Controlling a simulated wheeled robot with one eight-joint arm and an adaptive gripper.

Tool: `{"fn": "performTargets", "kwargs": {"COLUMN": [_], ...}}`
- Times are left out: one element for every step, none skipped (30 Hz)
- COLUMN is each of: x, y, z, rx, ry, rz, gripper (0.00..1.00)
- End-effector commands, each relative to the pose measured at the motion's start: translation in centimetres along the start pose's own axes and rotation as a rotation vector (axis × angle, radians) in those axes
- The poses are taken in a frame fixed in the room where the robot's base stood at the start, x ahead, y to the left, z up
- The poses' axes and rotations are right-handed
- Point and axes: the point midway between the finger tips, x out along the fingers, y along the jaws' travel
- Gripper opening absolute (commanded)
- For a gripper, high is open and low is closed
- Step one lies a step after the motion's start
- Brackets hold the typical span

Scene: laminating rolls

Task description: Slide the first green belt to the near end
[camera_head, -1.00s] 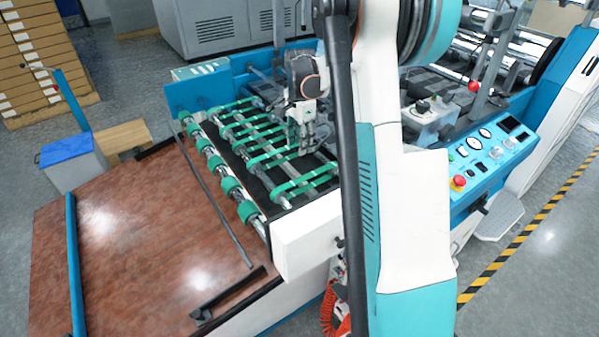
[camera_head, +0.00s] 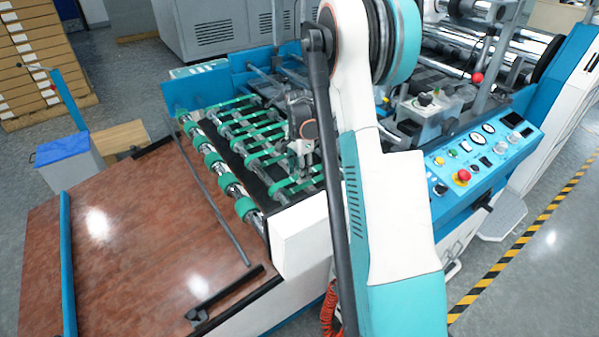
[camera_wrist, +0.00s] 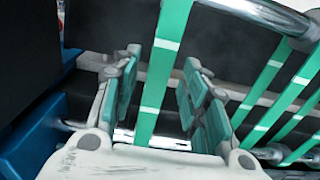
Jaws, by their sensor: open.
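Several green belts run side by side over metal rollers on the machine's feed end. The nearest belt (camera_head: 290,187) lies beside the white end housing (camera_head: 300,235). In the wrist view one green belt (camera_wrist: 160,75) passes between the two fingers of my gripper (camera_wrist: 162,62). The fingers are open, one on each side of the belt, with gaps visible. In the head view my gripper (camera_head: 303,170) is low over the near end of the belt bed, and my arm partly hides it.
Other green belts (camera_wrist: 265,85) run to the right in the wrist view. A metal roller (camera_wrist: 265,14) crosses at top right, and a blue panel (camera_wrist: 35,140) is at left. The brown board (camera_head: 130,250) lies left of the rollers; the control panel (camera_head: 480,150) stands right.

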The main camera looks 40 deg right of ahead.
Motion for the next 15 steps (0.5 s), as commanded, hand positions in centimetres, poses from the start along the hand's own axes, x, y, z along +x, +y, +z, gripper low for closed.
{"fn": "performTargets", "kwargs": {"x": [0.11,0.12,0.11,0.11,0.1,0.09,0.08,0.08,0.08,0.07,0.07,0.07,0.07,0.07,0.07], "y": [-0.01,-0.01,-0.01,-0.01,-0.01,-0.01,-0.01,-0.01,-0.01,-0.01,-0.01,-0.01,-0.01,0.0,-0.01], "z": [0.0,0.0,0.0,0.0,0.0,0.0,0.0,0.0,0.0,0.0,0.0,0.0,0.0,0.0,0.0], "rx": [0.0,0.0,0.0,0.0,0.0,0.0,0.0,0.0,0.0,0.0,0.0,0.0,0.0,0.0,0.0], "ry": [0.0,0.0,0.0,0.0,0.0,0.0,0.0,0.0,0.0,0.0,0.0,0.0,0.0,0.0,0.0], "rz": [0.0,0.0,0.0,0.0,0.0,0.0,0.0,0.0,0.0,0.0,0.0,0.0,0.0,0.0,0.0], "gripper": [0.41,0.41,0.41,0.41,0.41,0.41,0.41,0.41,0.32,0.25,0.18,0.09,0.02,0.0,0.0]}}
